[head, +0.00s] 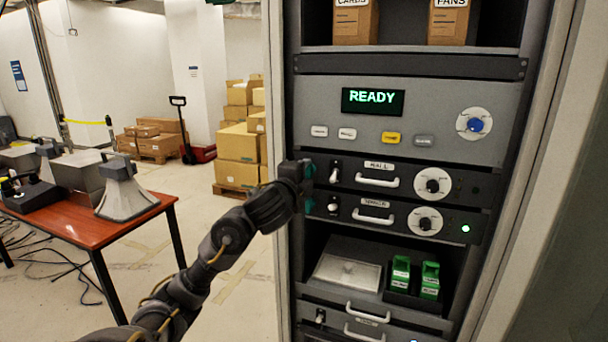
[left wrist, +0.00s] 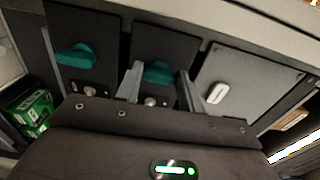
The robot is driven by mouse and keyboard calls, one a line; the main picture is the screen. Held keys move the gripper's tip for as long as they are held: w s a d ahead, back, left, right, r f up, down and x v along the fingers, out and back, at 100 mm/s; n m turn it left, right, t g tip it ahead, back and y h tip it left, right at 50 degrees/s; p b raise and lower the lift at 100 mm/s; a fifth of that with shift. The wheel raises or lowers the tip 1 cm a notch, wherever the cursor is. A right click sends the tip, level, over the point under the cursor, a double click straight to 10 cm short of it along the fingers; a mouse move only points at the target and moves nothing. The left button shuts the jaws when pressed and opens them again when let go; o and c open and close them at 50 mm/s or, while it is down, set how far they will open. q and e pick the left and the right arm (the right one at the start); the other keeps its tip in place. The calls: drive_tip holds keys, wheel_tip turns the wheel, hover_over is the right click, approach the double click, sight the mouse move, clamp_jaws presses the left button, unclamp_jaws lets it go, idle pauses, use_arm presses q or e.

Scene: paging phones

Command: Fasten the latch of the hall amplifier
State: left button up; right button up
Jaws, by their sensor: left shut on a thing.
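The hall amplifier (head: 400,183) is the upper of two dark units in the rack, with a small label that seems to read HALL, a white handle and a round knob. Its teal latch (left wrist: 158,73) is at the left end. My left gripper (head: 304,172) is at that end and hides much of the latch in the head view. In the left wrist view my left gripper (left wrist: 160,88) has one finger on each side of the teal latch, shut on it. A second teal latch (left wrist: 76,57) belongs to the lower unit. My right gripper is not in view.
A panel (head: 440,100) with a READY display (head: 373,101) and several buttons is above. A shelf with two green boxes (head: 401,276) is below. The rack's pale frame (head: 279,100) stands close to my arm. A red table (head: 80,215) with loudspeakers is at left.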

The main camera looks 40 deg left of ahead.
use_arm(q)
drive_tip(key=shift+f, duration=0.1)
drive_tip(key=o, duration=1)
